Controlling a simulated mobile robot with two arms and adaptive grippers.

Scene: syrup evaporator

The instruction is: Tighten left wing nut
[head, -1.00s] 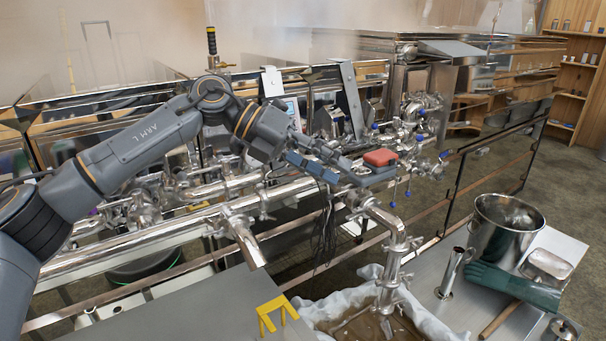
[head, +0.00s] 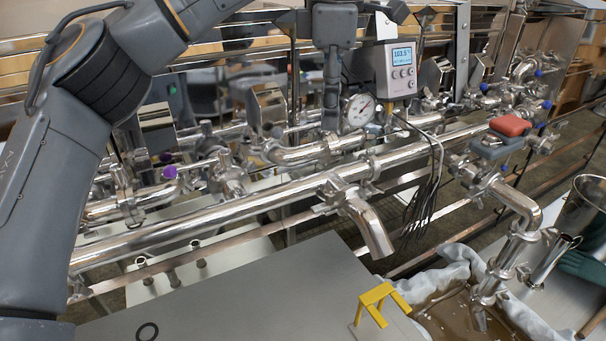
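My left gripper (head: 332,112) hangs down from the top edge, in front of the far pipework and left of the dial gauge. Its fingers overlap edge-on, so I cannot tell whether they are open, and no object shows in them. Below it runs a long steel pipe (head: 250,203) with a short angled spout (head: 371,229). A clamp (head: 338,190) joins the spout to the pipe, with a small wing-like part (head: 322,210) at its left. Another clamp (head: 474,197) sits on the right outlet. I cannot tell which fastener is the left wing nut. My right gripper is not in view.
A digital display box (head: 397,70) and dial gauge (head: 359,110) stand behind the pipe, with dark cables hanging right of them. A red-topped grey block (head: 509,126) sits at the right valve. A yellow bracket (head: 376,302) stands on the grey bench (head: 250,300), otherwise mostly bare.

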